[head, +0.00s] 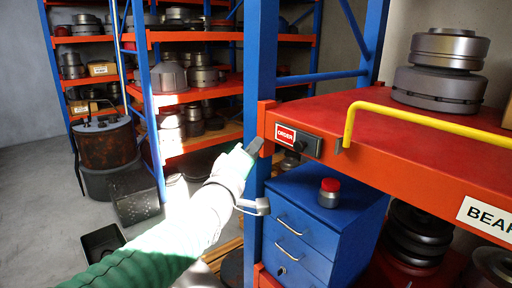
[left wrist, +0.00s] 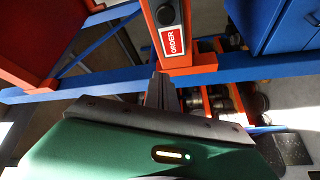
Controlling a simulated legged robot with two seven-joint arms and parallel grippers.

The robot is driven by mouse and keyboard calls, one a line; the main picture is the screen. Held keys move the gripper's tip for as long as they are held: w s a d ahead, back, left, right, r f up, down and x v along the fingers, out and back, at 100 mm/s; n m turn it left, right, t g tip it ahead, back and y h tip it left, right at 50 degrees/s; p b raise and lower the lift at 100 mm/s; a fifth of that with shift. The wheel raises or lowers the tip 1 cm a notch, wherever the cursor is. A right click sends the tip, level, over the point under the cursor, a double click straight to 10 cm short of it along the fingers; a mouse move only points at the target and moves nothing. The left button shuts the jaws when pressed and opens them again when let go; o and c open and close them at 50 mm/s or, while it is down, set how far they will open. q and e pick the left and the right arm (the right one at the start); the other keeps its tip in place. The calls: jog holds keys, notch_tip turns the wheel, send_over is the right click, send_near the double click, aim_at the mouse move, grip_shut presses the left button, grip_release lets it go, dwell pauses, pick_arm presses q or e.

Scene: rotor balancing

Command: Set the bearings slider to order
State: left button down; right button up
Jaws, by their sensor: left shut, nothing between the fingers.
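The bearings slider (head: 312,146) is a dark plate on the front edge of the red shelf marked "BEAR…". A red label reading ORDER (head: 286,135) shows uncovered at its left part, with a dark round knob just right of it. In the left wrist view the slider (left wrist: 166,14) is at the top, with the ORDER label below its knob. My left gripper (head: 255,146) is shut and empty, just left of the label, by the shelf's end and blue post. Its fingers (left wrist: 160,90) point at the shelf end below the label; contact cannot be told. My right gripper is not in view.
A yellow rail (head: 430,118) runs along the shelf front, right of the slider. A blue drawer cabinet (head: 300,235) with a red-capped jar (head: 329,193) stands below. Metal rotors (head: 440,75) sit on the shelf. Grey floor is open at left.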

pick_arm(q)
jog(key=s+d, duration=0.3)
jog(key=s, duration=0.1)
jog(key=s+a+f+m+g+y, duration=0.1)
jog(key=s+a+f+g+y, duration=0.3)
jog(key=f, duration=0.6)
jog(key=a+f+m+g+y, duration=0.1)
jog(key=a+f+m, duration=0.1)
jog(key=a+f, duration=0.6)
jog(key=s+a+f+m+g+y, duration=0.1)
jog(key=s+a+f+g+y, duration=0.15)
jog(key=f, duration=0.95)
jog(key=s+a+f+m+g, duration=0.2)
jog(key=s+a+f+g, duration=0.2)
jog(key=s+f, duration=0.4)
jog(key=s+a+f+m+g+b, duration=0.1)
jog(key=s+a+f+g, duration=0.3)
jog(key=s+f, duration=0.4)
jog(key=shift+s+f+m+y, duration=0.45)
jog(key=shift+s+m, duration=0.15)
jog(key=shift+s, duration=1.45)
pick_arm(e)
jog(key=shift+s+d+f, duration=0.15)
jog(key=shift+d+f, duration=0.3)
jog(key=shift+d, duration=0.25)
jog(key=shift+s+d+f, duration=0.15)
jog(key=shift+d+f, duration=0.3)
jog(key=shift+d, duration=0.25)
